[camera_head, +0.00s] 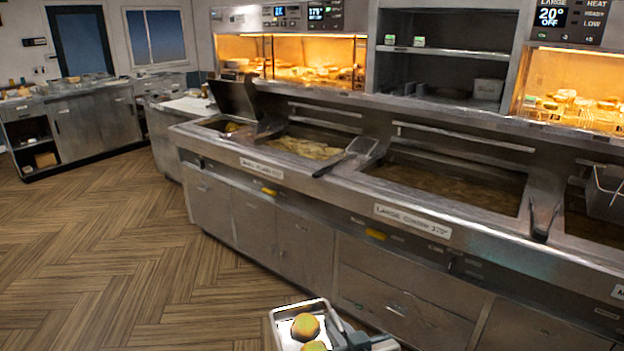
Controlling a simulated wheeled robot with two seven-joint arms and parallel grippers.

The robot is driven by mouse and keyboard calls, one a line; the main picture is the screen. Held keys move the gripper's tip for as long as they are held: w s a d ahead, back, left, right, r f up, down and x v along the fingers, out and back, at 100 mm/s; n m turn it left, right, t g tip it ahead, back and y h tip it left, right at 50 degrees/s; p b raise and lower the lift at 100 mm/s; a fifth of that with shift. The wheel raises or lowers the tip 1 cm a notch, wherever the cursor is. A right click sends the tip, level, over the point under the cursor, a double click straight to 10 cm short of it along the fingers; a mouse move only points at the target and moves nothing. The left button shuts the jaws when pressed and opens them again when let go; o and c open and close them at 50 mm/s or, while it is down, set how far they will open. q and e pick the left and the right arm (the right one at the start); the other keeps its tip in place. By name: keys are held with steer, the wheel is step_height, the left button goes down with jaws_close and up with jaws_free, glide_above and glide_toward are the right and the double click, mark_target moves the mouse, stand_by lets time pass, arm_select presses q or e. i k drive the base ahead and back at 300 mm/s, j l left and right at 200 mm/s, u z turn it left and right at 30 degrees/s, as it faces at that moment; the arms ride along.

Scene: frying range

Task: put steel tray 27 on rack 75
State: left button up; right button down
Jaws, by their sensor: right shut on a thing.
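A shallow steel tray (283,325) shows at the bottom edge, partly cut off, with golden round food pieces (305,326) lying in it. My right gripper (343,334) is shut on the tray's right side and holds it low in front of the fryer cabinets. No number can be read on the tray. I cannot tell which thing is rack 75, as no such label can be read. A dark open shelf unit (443,84) stands behind the fryers, between two lit warming bays. My left gripper is not in view.
A long steel fryer counter (330,185) with oil vats (450,188) runs across the right side. Tongs (543,222) and wire baskets (605,192) lie on it. A side counter (85,120) stands at the back left. The wooden floor (110,255) at left is clear.

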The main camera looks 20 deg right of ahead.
mark_target(601, 114)
steer(key=i+l+z, duration=0.15)
steer(key=i+z, duration=0.15)
steer(key=i, duration=0.25)
steer(key=i+z, duration=0.25)
steer(key=i, duration=0.3)
steer(key=i+z, duration=0.3)
steer(key=i, duration=0.25)
steer(key=i+j+z, duration=0.25)
steer(key=i, duration=0.3)
steer(key=i+j+z, duration=0.3)
steer(key=i, duration=0.2)
